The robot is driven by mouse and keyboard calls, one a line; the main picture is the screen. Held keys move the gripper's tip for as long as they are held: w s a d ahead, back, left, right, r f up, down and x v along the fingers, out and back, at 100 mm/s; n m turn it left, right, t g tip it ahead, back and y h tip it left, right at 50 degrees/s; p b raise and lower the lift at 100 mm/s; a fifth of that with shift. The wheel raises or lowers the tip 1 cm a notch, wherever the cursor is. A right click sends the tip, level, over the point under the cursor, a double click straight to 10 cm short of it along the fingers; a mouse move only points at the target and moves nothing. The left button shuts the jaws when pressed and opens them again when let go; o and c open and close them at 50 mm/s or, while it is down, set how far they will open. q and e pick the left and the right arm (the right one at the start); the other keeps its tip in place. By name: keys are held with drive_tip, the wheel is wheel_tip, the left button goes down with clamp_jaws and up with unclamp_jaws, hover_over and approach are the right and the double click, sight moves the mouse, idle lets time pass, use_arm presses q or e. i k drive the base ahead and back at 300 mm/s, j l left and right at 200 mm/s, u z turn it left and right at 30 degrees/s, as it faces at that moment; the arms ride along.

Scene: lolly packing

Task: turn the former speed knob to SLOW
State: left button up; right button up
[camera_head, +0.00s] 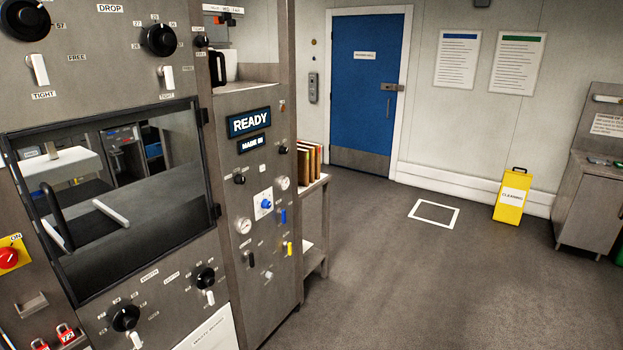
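Several black knobs show on the grey machine front. A large knob (160,39) with number marks stands at the top, right of the DROP label, and another large knob (26,19) is at the top left corner. Two more knobs are low down, one at the bottom left (125,318) and one right of it (206,278). Small black knobs sit on the narrow right panel, one at its left (239,179) and one at its right (283,150). I cannot read which one is the former speed knob or its setting. Neither gripper is in view.
A framed dark window (208,140) lies between the upper and lower knobs. White levers (38,69) sit below the top knobs. The panel display (248,122) reads READY. A shelf with binders (310,160) adjoins the machine. A yellow cleaning sign (511,197) stands right; the middle floor is clear.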

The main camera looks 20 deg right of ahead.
sight(239, 179)
drive_tip(key=z, duration=0.2)
drive_tip(key=i+l, duration=0.3)
drive_tip(key=i, duration=0.15)
drive_tip(key=i+l+z, duration=0.1)
drive_tip(key=i+l, duration=0.2)
drive_tip(key=i, duration=0.1)
